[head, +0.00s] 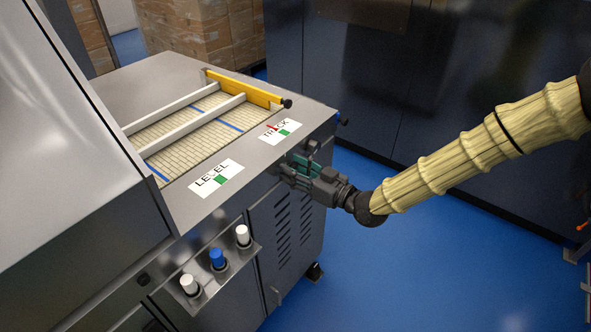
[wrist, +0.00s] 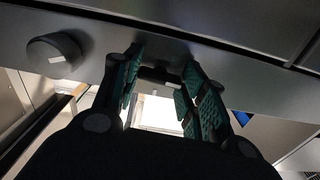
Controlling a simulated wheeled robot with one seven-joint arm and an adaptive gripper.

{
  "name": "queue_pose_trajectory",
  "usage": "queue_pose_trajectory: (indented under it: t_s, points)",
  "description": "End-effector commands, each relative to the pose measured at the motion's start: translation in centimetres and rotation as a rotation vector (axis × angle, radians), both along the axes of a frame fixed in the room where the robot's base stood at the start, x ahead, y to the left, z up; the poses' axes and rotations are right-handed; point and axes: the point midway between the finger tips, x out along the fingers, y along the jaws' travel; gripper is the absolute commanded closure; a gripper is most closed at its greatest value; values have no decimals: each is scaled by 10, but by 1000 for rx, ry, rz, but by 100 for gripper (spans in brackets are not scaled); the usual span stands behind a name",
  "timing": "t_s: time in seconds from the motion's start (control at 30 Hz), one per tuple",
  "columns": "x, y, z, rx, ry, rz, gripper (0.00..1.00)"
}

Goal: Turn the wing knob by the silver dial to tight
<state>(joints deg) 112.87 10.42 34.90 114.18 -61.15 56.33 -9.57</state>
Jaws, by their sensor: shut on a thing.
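My gripper (head: 301,165) is at the front face of the grey machine, just below its top edge, in the head view. In the wrist view its two green-padded fingers (wrist: 160,72) stand on either side of a dark wing knob (wrist: 159,77) under the metal edge and are shut on it. Most of the knob is hidden by the fingers, and its turn angle cannot be told. A round grey-silver dial (wrist: 54,54) with a white mark sits to the left of the fingers. In the head view my gripper hides the wing knob.
A TRACK label (head: 281,130) and a LEVEL label (head: 216,178), each with a green patch, lie on the machine top. A yellow bar (head: 245,88) crosses the belt. Blue and white push buttons (head: 217,259) stand on a front bracket. Blue floor (head: 375,265) is open to the right.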

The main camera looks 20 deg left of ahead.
Motion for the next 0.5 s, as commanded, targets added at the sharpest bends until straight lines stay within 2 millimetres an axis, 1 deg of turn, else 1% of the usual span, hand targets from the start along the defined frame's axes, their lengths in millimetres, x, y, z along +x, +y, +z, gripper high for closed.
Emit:
queue_pose_trajectory:
  t_s: [0.27, 0.5]
  points:
    - [0, 0, -1, 37, 102, 0, 82]
    - [0, 0, -1, 106, 289, -1, 82]
